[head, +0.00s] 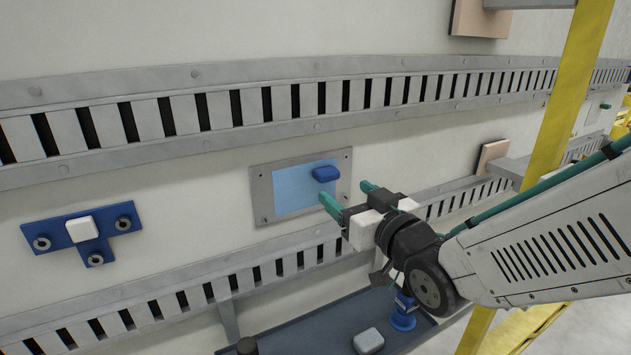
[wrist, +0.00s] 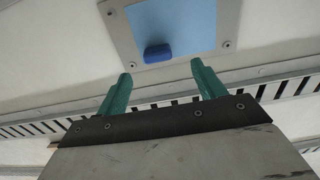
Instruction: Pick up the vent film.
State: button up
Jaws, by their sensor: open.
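The vent film is a light blue sheet (head: 292,190) on a grey metal plate (head: 262,193) fixed to the upright panel. A dark blue tab (head: 326,174) sticks out at its upper right in the head view. The film (wrist: 178,22) and the tab (wrist: 157,53) also show in the wrist view, past the fingertips. My gripper (head: 348,194) is open and empty, its two green fingers pointing at the plate. In the wrist view the tab lies between the lines of the fingers (wrist: 161,73), apart from both. The film's edges look flat against the plate.
Slotted rails (head: 220,108) run above and below the plate. A blue bracket with a white block (head: 82,229) is on the panel at left. A dark tray (head: 320,326) below holds a white block (head: 368,340) and a blue part (head: 403,314). A yellow post (head: 566,85) stands at right.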

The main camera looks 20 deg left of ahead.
aim_at(331, 176)
jog(key=x, duration=0.6)
jog(key=shift+w+a+r, duration=0.15)
jog(key=shift+w+r, duration=0.1)
jog(key=shift+w, duration=0.15)
jog(key=c, duration=1.1)
